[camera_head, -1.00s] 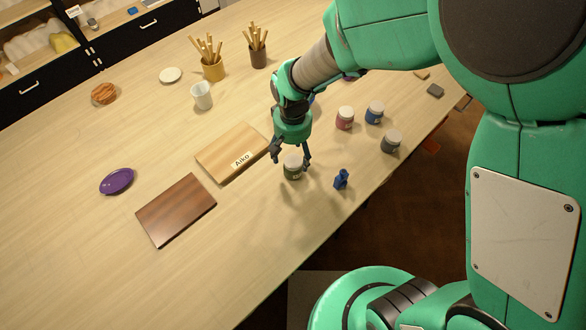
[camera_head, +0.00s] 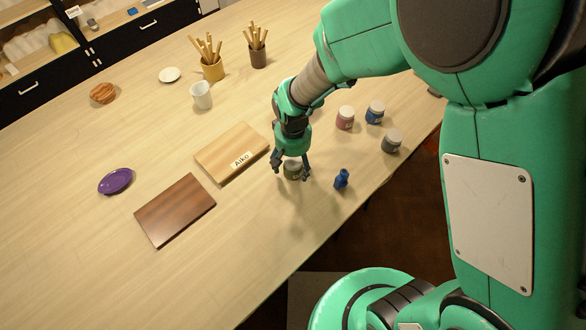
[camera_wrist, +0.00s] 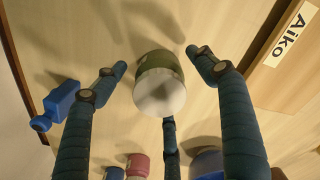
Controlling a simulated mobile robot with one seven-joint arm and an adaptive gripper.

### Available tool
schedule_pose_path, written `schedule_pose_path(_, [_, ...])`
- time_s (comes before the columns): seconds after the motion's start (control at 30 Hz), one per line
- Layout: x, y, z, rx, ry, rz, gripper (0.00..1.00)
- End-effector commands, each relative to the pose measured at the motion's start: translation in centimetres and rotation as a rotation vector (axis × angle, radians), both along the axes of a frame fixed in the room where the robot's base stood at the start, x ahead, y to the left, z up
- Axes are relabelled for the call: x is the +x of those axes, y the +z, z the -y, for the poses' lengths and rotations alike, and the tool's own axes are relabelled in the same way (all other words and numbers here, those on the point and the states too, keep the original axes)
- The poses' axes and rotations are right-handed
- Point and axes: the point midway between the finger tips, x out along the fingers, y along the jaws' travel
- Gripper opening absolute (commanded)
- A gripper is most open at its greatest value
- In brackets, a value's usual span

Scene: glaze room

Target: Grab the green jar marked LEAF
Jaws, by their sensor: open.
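The green jar (camera_head: 293,170) stands upright on the table with a pale lid; its marking cannot be read. My gripper (camera_head: 291,173) is just above it with its fingers open around the jar. In the wrist view the green jar (camera_wrist: 158,82) shows lid toward the camera, between the spread fingers of my gripper (camera_wrist: 158,88). A gap shows between the jar and the fingers on its left and right; contact with the lower finger cannot be told.
A small blue bottle (camera_head: 341,179) stands close to the right. A red jar (camera_head: 345,118), a blue jar (camera_head: 375,113) and a grey jar (camera_head: 391,141) stand farther right. A light board marked Aiko (camera_head: 232,150) and a dark board (camera_head: 175,209) lie left. The front table edge is near.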

Motion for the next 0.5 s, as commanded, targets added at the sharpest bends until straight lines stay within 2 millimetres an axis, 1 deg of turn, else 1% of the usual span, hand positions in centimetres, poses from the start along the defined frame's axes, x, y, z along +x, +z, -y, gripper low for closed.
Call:
schedule_pose_path(0.03, [-0.01,-0.58,0.01,0.0,0.0,-0.001,0.71])
schedule_pose_path(0.13, [-0.01,-1.08,0.01,0.0,0.0,-0.001,0.71])
schedule_pose_path(0.5, [0.02,-1.13,0.0,0.0,0.0,0.0,0.71])
